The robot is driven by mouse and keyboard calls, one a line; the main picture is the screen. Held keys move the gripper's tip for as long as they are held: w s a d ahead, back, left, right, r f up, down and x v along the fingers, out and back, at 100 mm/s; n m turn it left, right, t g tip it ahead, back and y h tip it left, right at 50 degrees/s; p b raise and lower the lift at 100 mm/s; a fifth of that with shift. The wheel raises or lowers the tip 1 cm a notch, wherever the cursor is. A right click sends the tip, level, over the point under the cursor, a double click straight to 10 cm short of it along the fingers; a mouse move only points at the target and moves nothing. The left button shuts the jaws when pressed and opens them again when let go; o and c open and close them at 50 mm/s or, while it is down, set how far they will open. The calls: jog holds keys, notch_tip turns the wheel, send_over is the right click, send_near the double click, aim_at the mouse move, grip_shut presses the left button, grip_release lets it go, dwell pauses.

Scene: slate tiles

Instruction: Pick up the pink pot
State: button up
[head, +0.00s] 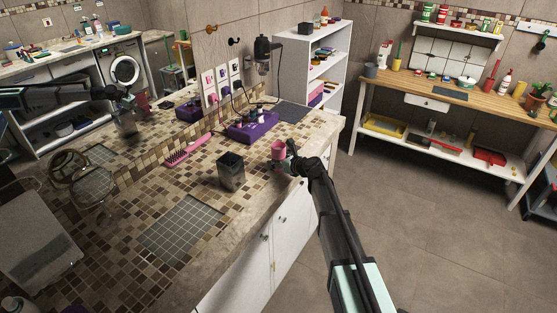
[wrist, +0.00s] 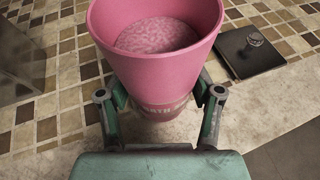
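The pink pot (head: 278,151) is by the front edge of the tiled counter, toward its far end. In the wrist view the pot (wrist: 160,75) is upright and large, with pinkish grainy content inside and faint lettering low on its side. My gripper (head: 283,161) is at the pot. In the wrist view its two green fingers (wrist: 160,98) lie along both sides of the lower pot and look closed against it. The fingertips are partly hidden behind the pot. I cannot tell whether the pot's base touches the counter.
A dark square container (head: 231,171) stands left of the pot. A purple box (head: 252,126) and a pink brush (head: 188,150) lie farther back. A black square item (wrist: 250,52) lies right of the pot in the wrist view. A mirror backs the counter. Tiles left of the dark container are mostly clear.

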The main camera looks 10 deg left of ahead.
jog(key=c, duration=0.5)
jog(key=shift+c, duration=0.2)
jog(key=shift+r, duration=0.15)
